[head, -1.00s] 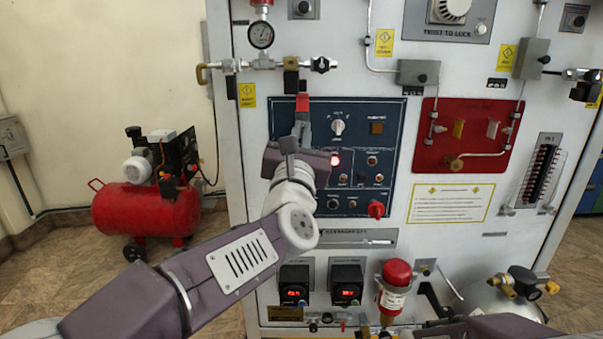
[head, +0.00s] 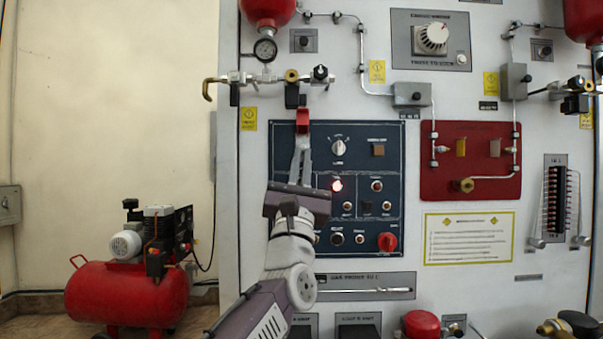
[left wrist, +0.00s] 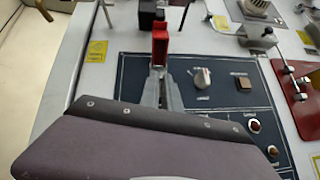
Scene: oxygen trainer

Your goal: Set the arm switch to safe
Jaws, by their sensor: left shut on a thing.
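The arm switch, with a red upright part (head: 303,121), is at the top left of the dark blue panel (head: 357,199). The red part also shows in the left wrist view (left wrist: 160,46). My left gripper (head: 302,141) points up along the panel face, its fingers shut on the switch at the lower end of the red part. In the left wrist view the fingertips (left wrist: 161,75) meet just below the red part and hide the lever and its exact setting. My right gripper is out of view.
A rotary knob (head: 338,147) and an orange-brown square button (head: 378,150) sit right of the switch. A valve with a black body (head: 292,95) hangs close above it.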

